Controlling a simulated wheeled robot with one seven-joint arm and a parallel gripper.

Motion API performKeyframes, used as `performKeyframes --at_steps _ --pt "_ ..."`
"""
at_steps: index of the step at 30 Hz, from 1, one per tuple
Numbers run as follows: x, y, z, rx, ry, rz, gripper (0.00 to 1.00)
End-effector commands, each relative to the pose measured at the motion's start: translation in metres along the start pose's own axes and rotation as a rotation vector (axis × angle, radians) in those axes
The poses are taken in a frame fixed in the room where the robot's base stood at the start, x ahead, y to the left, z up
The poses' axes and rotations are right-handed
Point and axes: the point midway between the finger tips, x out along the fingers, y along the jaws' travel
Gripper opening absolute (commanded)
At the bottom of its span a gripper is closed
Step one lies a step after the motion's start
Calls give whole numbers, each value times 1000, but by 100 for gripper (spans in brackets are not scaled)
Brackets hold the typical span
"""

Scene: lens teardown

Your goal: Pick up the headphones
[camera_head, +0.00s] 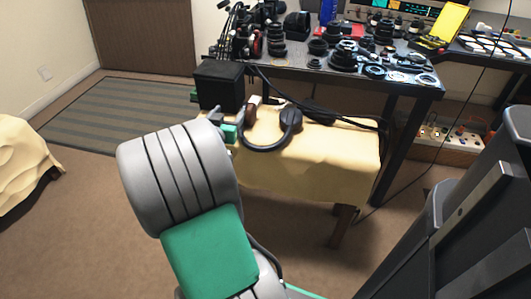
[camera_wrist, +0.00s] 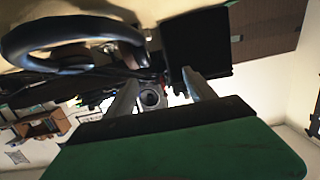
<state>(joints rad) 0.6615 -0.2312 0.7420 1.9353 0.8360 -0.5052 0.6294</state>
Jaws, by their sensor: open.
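The black headphones (camera_head: 270,148) lie on the small cloth-covered table, their band curving toward the front edge. One dark ear cup (camera_head: 291,119) is at the right; the other end is near my gripper and partly unclear. In the wrist view the headphones' band (camera_wrist: 60,27) arcs across the upper left, apart from the fingers. My gripper (camera_wrist: 158,82) is open, with nothing seen between its two grey fingers. In the head view my gripper (camera_head: 222,122) is at the table's left end, left of the headphones and partly hidden by my arm.
A black box (camera_head: 219,84) stands behind my gripper and also shows in the wrist view (camera_wrist: 197,45). A yellow cloth (camera_head: 310,165) covers the small table. Behind it, a dark workbench (camera_head: 405,86) holds many lens parts. A black cable (camera_head: 340,117) crosses the cloth's back.

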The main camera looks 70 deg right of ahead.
Motion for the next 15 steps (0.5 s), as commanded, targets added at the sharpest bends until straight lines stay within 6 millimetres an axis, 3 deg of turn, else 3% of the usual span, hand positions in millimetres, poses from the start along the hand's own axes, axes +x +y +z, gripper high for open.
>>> performKeyframes --at_steps 1,2,6,15 --pt "13 14 30 -4 46 21 64" --pt "17 21 34 -5 71 28 64" --pt "27 35 34 -13 138 40 64" --pt "68 38 30 -13 143 40 64"
